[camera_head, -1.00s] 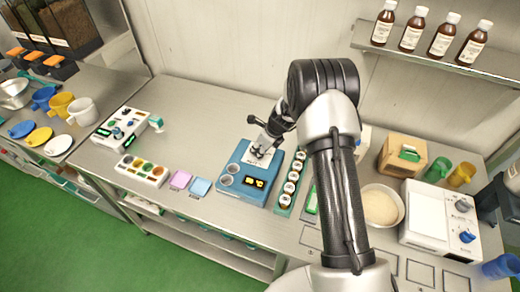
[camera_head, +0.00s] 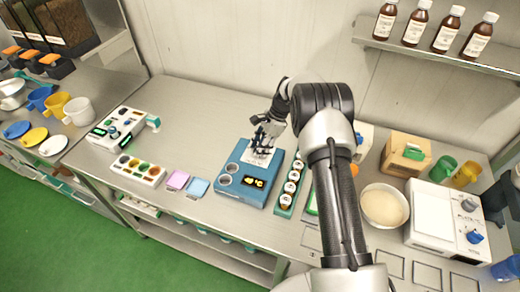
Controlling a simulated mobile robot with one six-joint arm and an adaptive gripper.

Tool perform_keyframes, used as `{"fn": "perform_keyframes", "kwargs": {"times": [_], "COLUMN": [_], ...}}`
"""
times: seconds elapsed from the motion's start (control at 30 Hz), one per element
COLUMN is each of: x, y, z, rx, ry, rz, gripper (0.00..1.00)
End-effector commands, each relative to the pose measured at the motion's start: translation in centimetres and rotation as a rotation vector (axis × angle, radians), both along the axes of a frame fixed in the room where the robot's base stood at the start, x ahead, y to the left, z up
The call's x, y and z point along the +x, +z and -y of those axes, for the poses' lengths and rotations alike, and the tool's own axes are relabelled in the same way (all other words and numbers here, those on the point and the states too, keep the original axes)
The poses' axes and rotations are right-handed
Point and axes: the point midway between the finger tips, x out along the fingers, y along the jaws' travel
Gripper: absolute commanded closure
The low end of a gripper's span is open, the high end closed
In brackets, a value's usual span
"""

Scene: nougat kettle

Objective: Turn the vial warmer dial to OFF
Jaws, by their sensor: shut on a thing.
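The vial warmer (camera_head: 237,193) is a blue box on the steel counter, with a white label plate on top, round wells at its left and a small display with yellow characters. My gripper (camera_head: 261,151) points down over the white plate at the back of the warmer. Its fingers are shut on the warmer's dial, which they hide almost wholly. I cannot read the dial's setting or the small lettering on the plate.
A green rack of capped vials (camera_head: 290,188) stands close to the warmer's right. Pink (camera_head: 178,180) and blue pads (camera_head: 197,187) lie at its left. A bowl (camera_head: 383,206), a wooden box (camera_head: 404,155) and a white device (camera_head: 437,222) stand further right.

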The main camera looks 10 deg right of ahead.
Motion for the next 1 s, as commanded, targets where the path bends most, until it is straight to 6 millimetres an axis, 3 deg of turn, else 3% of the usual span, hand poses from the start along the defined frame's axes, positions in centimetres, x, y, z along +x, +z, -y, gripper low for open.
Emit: {"fn": "perform_keyframes", "kwargs": {"times": [0.5,1.0], "x": [0.3,0.31], "y": [-0.24,-0.06], "z": [-0.12,-0.14], "rx": [-0.001,0.0], "ry": [0.419,0.56], "rz": [0.002,0.0], "gripper": [0.92,0.92]}}
